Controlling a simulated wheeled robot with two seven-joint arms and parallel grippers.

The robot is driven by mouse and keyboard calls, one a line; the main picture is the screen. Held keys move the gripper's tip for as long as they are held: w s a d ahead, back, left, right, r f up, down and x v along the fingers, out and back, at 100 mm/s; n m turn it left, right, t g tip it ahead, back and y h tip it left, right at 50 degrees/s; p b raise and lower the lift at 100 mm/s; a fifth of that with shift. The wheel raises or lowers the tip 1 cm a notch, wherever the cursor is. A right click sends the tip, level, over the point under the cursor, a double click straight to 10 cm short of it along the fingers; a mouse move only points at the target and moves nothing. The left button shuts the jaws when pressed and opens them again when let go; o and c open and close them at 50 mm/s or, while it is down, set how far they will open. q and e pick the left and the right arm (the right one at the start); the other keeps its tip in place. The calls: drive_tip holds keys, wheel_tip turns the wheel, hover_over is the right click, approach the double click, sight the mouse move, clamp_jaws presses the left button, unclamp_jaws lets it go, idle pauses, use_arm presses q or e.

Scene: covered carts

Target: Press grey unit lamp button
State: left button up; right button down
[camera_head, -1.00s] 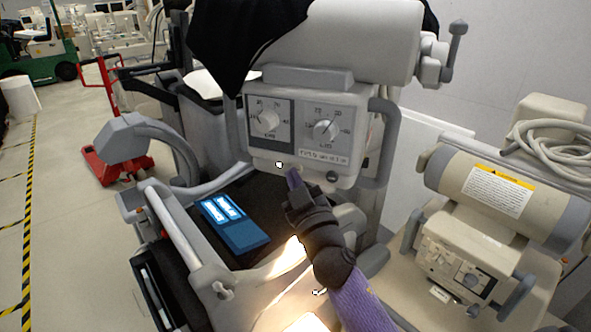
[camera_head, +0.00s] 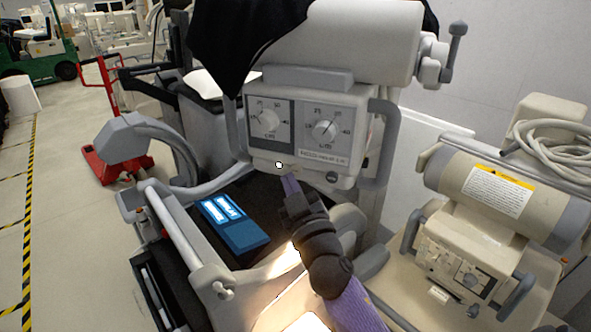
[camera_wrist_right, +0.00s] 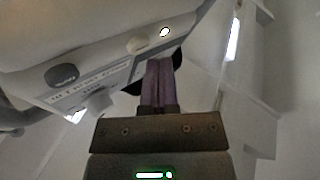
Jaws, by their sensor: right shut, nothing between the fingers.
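The grey unit (camera_head: 308,131) has two round dials on its front. In the right wrist view, the fingertips (camera_wrist_right: 158,65) are close below a beige round button (camera_wrist_right: 143,43) and the white lit spot (camera_wrist_right: 165,32). I cannot tell whether they touch the unit. My left gripper is not in view.
A blue device with a lit screen (camera_head: 233,223) lies on the dark surface below the unit. Grey side handles (camera_head: 385,150) flank the unit. A second beige machine (camera_head: 465,245) stands at right. A red pallet jack (camera_head: 115,165) is behind at left.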

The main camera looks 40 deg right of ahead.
drive_tip(key=s+a, duration=0.2)
drive_tip(key=a, duration=0.2)
drive_tip(key=shift+s+a, duration=0.1)
drive_tip(key=shift+s, duration=0.3)
idle(0.5)
drive_tip(key=s+a+f+g+y+b, duration=0.1)
drive_tip(key=s+a+f+g+b, duration=0.15)
drive_tip(key=f, duration=1.15)
drive_tip(key=s+a+f+g+y+b, duration=0.15)
drive_tip(key=f+g+b, duration=0.25)
drive_tip(key=f, duration=1.1)
drive_tip(key=s+a+f+g+y+b, duration=0.1)
drive_tip(key=s+f+g+y+b, duration=0.2)
drive_tip(key=f, duration=1.1)
drive_tip(key=s+a+f+g+b, duration=0.1)
drive_tip(key=s+f+g+b, duration=0.4)
drive_tip(key=s+f, duration=0.8)
drive_tip(key=s+f+g+b, duration=0.1)
drive_tip(key=s+f+g, duration=0.1)
drive_tip(key=s+f, duration=0.3)
drive_tip(key=s+f+g+b, duration=0.2)
drive_tip(key=s+f, duration=0.4)
drive_tip(key=s, duration=0.5)
drive_tip(key=shift+s+d+f+g, duration=0.15)
drive_tip(key=shift+s+d+g, duration=0.3)
drive_tip(key=shift+g, duration=0.4)
